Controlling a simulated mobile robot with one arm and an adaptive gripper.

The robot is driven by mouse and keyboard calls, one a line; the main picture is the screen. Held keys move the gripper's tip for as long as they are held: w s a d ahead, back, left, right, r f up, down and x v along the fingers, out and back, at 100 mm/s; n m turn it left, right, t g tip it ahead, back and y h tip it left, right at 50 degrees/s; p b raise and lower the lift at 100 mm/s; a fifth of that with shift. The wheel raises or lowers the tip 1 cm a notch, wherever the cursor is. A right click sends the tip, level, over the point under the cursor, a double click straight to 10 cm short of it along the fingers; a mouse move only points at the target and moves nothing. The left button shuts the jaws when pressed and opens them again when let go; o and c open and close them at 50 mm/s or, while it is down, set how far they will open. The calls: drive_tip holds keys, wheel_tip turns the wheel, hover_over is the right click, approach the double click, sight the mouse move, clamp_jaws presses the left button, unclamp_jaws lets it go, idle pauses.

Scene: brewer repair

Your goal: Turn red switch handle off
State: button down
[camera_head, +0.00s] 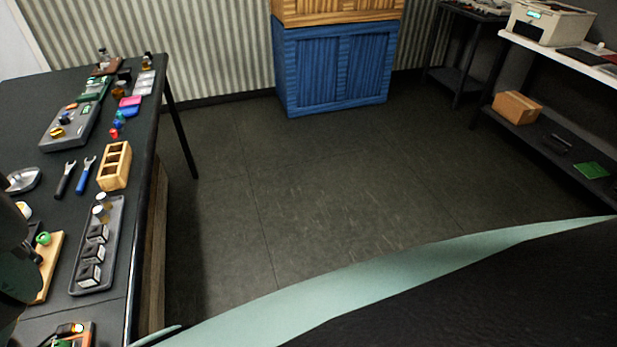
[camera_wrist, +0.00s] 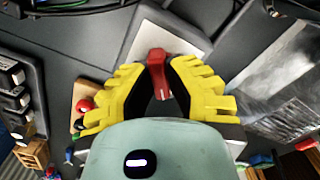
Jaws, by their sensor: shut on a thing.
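The red switch handle (camera_wrist: 157,68) stands up from a light grey plate (camera_wrist: 160,30) in the upper middle of the wrist view. My gripper (camera_wrist: 158,80), with yellow ribbed fingers, is around the handle and shut on it. The fingertips are on its left and right sides, and a dark gap shows between the fingers below it. The handle's base is partly hidden. I cannot make out the handle or the fingers in the head view.
In the head view, the dark table (camera_head: 55,210) on the left holds a grey tray (camera_head: 78,288) with black cubes, a wooden block holder (camera_head: 115,165) and two fork-ended tools. A small board (camera_head: 70,335) with a lit green spot is at the bottom left. The floor in the middle is clear.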

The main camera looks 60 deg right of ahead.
drive_tip(key=n+b, duration=0.1)
drive_tip(key=n, duration=0.1)
drive_tip(key=n+b, duration=0.1)
drive_tip(key=n, duration=0.2)
drive_tip(key=shift+w+d+f, duration=0.1)
drive_tip(key=shift+d+f, duration=0.05)
drive_tip(key=n+b, duration=0.2)
drive_tip(key=n, duration=0.3)
drive_tip(key=shift+n, duration=0.3)
drive_tip(key=c, duration=1)
unclamp_jaws()
drive_tip(key=shift+o, duration=0.2)
drive_tip(key=shift+r, duration=0.25)
wheel_tip(320, 180, up, 12)
